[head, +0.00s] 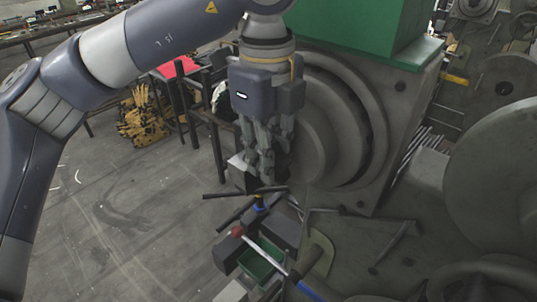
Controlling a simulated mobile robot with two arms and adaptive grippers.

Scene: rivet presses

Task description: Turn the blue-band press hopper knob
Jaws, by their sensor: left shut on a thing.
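My left gripper (265,178) comes down from above in the middle of the head view, its fingers closed together and pointing down. The fingertips are at the hub of a black spoked knob (235,214), and the gripper is shut on it; the fingers hide part of the hub. A short stem with yellow and a blue band (261,206) shows just below the hub. A green-lined hopper tray (258,266) lies below the knob. My right gripper is not in view.
A lever with a red ball (237,231) and blue grip (309,290) crosses just below the knob. The large grey press body (335,120) with a green housing (375,28) stands close on the right. Open floor (130,235) lies to the left.

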